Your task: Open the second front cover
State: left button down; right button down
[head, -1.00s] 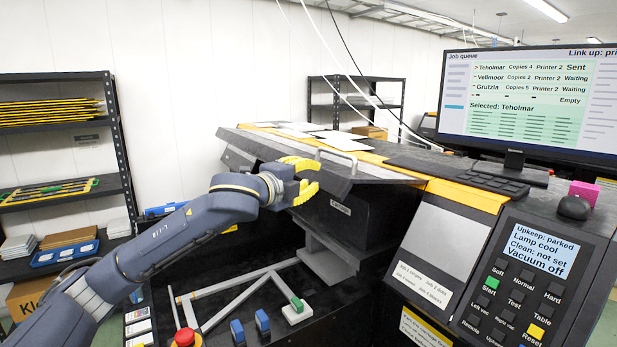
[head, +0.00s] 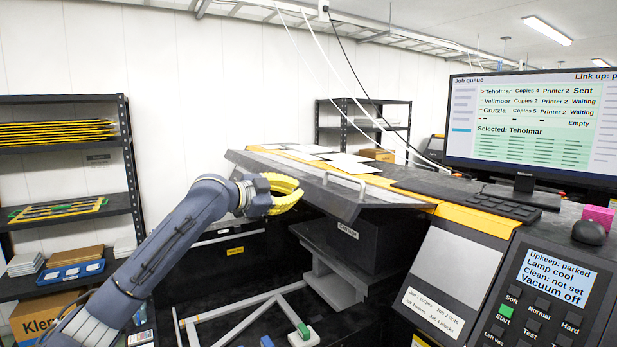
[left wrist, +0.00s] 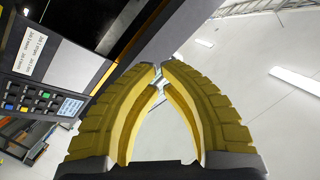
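A long dark front cover (head: 325,190) with a silver bar handle (head: 345,181) runs along the front of the printer. It stands out at a raised slant, and the dark space and the carriage (head: 347,240) show below it. My left gripper (head: 294,193) is in front of the cover's left part, left of the handle and apart from it. In the left wrist view its yellow fingers (left wrist: 160,72) curve together, with their tips about meeting and nothing clearly held between them. My right gripper is not in view. I cannot tell whether a separate second cover shows.
A control panel (head: 541,290) with a small screen and buttons is at the right, below a monitor (head: 535,125). A keyboard (head: 490,204) and mouse (head: 588,232) lie on top. A grey frame (head: 240,318) lies low in front. Shelves (head: 60,205) stand at the left.

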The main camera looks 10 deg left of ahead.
pick_arm(q)
jog(key=w+a+r+n+h, duration=0.1)
jog(key=a+r+n+h, duration=0.3)
jog(key=r+n, duration=0.2)
jog(key=w+d+f, duration=0.2)
jog(key=w+d, duration=0.4)
jog(key=shift+w+f+t, duration=0.15)
jog(key=shift+f+t, duration=0.15)
dwell(0.3)
jog(key=shift+d, duration=0.1)
jog(key=shift+s+a+f, duration=0.1)
jog(key=shift+a+f, duration=0.05)
jog(key=shift+f, duration=0.65)
jog(key=shift+s+a+f, duration=0.1)
jog(key=shift+s+f, duration=0.05)
jog(key=shift+f, duration=0.65)
jog(key=shift+s+a+f, duration=0.1)
jog(key=shift+a+f, duration=0.05)
jog(key=shift+f, duration=0.65)
